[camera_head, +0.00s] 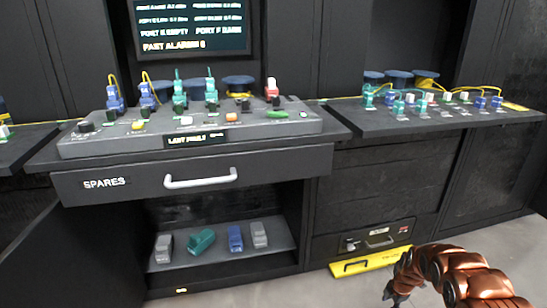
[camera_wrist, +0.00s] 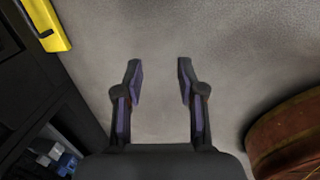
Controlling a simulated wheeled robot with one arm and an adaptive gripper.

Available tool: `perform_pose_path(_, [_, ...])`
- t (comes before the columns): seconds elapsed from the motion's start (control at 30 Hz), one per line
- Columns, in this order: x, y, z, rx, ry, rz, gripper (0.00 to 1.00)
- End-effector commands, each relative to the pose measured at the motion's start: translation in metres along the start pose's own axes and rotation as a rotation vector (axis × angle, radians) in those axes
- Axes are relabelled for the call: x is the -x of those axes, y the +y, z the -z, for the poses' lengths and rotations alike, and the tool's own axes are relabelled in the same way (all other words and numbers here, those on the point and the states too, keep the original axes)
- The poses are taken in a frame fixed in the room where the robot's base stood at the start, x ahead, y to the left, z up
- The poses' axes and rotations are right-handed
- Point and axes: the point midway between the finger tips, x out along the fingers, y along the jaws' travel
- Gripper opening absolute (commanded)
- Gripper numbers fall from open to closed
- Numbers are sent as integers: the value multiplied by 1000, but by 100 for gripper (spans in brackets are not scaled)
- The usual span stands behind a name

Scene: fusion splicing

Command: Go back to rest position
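My gripper (camera_head: 395,296) is low at the bottom right in the head view, in front of the bench and above the grey floor. My copper-coloured arm reaches to it from the lower right corner. In the wrist view my gripper (camera_wrist: 158,75) points down at bare floor. Its two dark fingers stand wide apart with nothing between them. It touches nothing that I can see.
A bench console (camera_head: 190,137) holds connectors and buttons. Below are a SPARES drawer (camera_head: 195,179) and an open shelf (camera_head: 220,258) with several blocks. A yellow step (camera_head: 368,262) lies on the floor; it also shows in the wrist view (camera_wrist: 52,40). Floor beneath the gripper is clear.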

Motion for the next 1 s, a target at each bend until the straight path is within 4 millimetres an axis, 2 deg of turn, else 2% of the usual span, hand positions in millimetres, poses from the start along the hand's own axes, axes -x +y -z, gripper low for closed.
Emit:
perform_pose_path(0.27, [45, -10, -19, -83, -55, 60, 39])
perform_pose_path(0.37, [70, -14, -27, -127, -83, 84, 39])
perform_pose_path(0.47, [104, -19, -37, -192, -121, 116, 39])
perform_pose_path(0.67, [186, -26, -50, -349, -207, 159, 39])
perform_pose_path(0.8, [244, -31, -52, -465, -260, 178, 39])
perform_pose_path(1.0, [325, -37, -44, -634, -321, 183, 39])
